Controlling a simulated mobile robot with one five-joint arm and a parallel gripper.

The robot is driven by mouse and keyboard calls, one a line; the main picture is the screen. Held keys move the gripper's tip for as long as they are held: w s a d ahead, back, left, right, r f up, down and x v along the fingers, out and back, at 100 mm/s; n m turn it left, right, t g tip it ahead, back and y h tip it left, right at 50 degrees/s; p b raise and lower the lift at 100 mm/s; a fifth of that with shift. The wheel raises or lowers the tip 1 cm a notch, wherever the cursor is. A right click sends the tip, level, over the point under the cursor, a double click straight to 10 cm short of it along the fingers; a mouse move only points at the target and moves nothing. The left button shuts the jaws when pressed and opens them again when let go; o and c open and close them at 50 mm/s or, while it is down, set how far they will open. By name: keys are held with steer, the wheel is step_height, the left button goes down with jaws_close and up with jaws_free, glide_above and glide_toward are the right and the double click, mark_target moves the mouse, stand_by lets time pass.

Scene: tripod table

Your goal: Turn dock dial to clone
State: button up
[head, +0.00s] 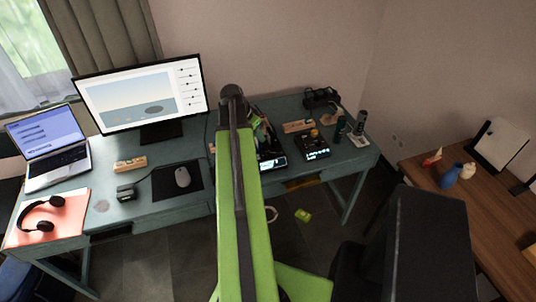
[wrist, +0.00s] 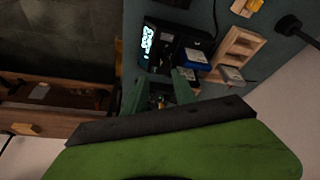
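A black device with a lit screen (head: 272,163), which looks like the dock, sits on the teal desk (head: 200,206), partly hidden behind my green arm in the head view. It also shows in the wrist view (wrist: 168,38), with a blue block (wrist: 198,59) at its right side. I cannot make out the dial or its setting. In the wrist view my gripper (wrist: 160,76) has two green fingers apart, with their tips close to the device's near edge. Nothing is visibly held. Whether they touch the device cannot be told.
A second black device (head: 314,146) with a screen stands to the right. A wooden rack (wrist: 236,50) lies right of the dock in the wrist view. The monitor (head: 140,95), laptop (head: 48,140) and mouse (head: 183,177) are left. A wooden table (head: 440,200) stands at far right.

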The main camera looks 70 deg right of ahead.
mark_target(269, 153)
steer(key=b+x, duration=1.1)
steer(key=x, duration=0.3)
steer(key=shift+w+a+f+b, duration=0.1)
steer(key=shift+a+b, duration=0.05)
steer(key=shift+b, duration=0.15)
